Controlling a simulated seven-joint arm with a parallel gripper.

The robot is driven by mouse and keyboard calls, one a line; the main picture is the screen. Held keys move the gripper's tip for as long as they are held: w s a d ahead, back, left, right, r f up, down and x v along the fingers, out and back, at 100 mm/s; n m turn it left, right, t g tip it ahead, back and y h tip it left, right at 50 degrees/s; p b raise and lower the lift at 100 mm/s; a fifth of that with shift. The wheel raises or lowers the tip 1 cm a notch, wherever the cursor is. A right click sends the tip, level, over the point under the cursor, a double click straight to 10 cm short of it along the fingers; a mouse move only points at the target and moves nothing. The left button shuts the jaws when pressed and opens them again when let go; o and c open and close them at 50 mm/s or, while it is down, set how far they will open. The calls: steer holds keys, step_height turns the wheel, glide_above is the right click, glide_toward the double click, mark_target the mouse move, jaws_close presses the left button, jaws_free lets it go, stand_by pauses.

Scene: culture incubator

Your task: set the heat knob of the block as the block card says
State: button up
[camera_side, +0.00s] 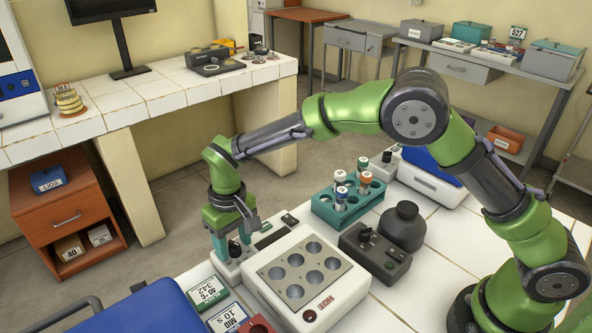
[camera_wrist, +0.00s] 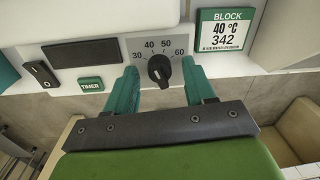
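The heat knob (camera_wrist: 159,70) is a black dial on the block's pale front panel, with 30, 40, 50 and 60 printed around it. I cannot clearly read where its pointer stands. The block card (camera_wrist: 222,29) reads "BLOCK 40 °C 342"; it also lies beside the block in the side view (camera_side: 204,291). The heating block (camera_side: 305,272) is white with a grey plate of several round wells and a "HOT" label. My gripper (camera_wrist: 160,68) has its two teal fingers apart, one on each side of the knob. In the side view my gripper (camera_side: 230,246) points down at the panel.
A dark display (camera_wrist: 86,52), a rocker switch (camera_wrist: 41,74) and a green TIMER label (camera_wrist: 91,85) are left of the knob. A second card (camera_side: 227,318) and a blue box (camera_side: 135,312) lie nearby.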

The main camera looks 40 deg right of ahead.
mark_target(249, 250)
step_height(249, 250, up, 17)
steer(key=shift+d, duration=0.4)
steer(key=shift+w+f, duration=0.1)
steer(key=s+d+r+m+t, duration=0.1)
steer(key=s+d+m+t, duration=0.1)
steer(key=s+d, duration=0.9)
steer(key=s+d+r+m+t+y, duration=0.1)
steer(key=s+d+t, duration=0.4)
steer(key=s+d, duration=0.5)
steer(key=shift+s+d+r+m, duration=0.35)
steer(key=shift+s+r+m, duration=0.1)
steer(key=shift+m, duration=0.75)
